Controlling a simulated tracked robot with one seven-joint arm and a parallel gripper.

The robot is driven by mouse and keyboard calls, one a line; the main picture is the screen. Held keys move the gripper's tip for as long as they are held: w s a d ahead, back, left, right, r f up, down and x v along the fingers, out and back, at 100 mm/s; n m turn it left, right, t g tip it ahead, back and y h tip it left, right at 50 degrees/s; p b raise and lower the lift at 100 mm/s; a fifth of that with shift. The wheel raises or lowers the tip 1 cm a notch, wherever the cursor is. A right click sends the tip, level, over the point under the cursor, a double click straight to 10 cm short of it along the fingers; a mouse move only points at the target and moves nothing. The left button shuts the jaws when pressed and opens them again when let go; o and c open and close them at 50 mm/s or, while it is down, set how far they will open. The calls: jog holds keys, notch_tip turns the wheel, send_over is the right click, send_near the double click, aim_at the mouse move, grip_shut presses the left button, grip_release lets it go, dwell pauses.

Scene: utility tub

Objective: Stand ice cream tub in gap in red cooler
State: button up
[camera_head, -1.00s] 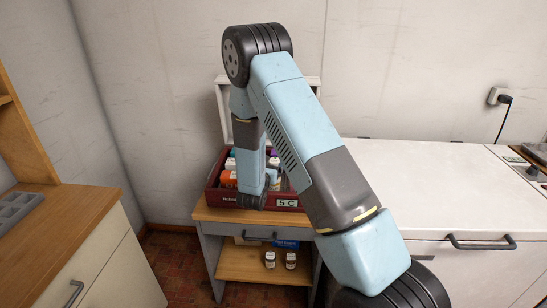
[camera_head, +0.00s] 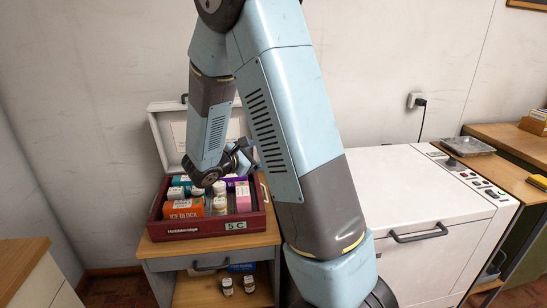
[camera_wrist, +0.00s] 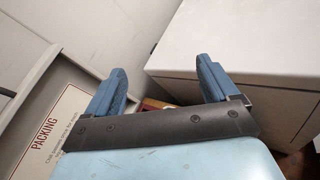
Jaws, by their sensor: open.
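The red cooler (camera_head: 195,232) stands open on a small wooden-topped stand, its pale lid (camera_head: 165,135) raised at the back. It is packed with an orange ice block box (camera_head: 181,209), white-capped bottles (camera_head: 220,204), a pink box (camera_head: 243,196) and teal and purple items. My arm hides part of the inside, and I cannot make out the gap. I cannot pick out an ice cream tub in either view. My gripper (camera_wrist: 160,80) is open and empty in the wrist view. In the head view it is above the cooler's right rear part, partly hidden by my arm.
A white chest (camera_head: 415,185) with a handle and control panel stands right of the cooler. A grey tray (camera_head: 467,146) lies on a wooden counter further right. Small jars (camera_head: 227,287) stand on the shelf below. A wooden-topped cabinet (camera_head: 22,255) is at left.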

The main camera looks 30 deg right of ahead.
jog(key=s+d+r+m+g+y, duration=0.1)
jog(key=s+r+m+g+y, duration=0.2)
jog(key=s+m, duration=0.35)
jog(key=s+d+r+m+g+y, duration=0.1)
jog(key=s+r+m+g+y, duration=0.2)
jog(key=s, duration=0.6)
jog(key=s+a+r+m+t+y, duration=0.5)
jog(key=s+a+r+m+y, duration=0.2)
jog(key=s+a, duration=0.3)
jog(key=shift+s+a+r+m+t+y, duration=0.15)
jog(key=shift+s+r+m+t+y, duration=0.3)
jog(key=shift+s+y, duration=0.5)
jog(key=shift+s+r, duration=0.1)
jog(key=shift+s, duration=0.05)
jog(key=shift+c, duration=0.4)
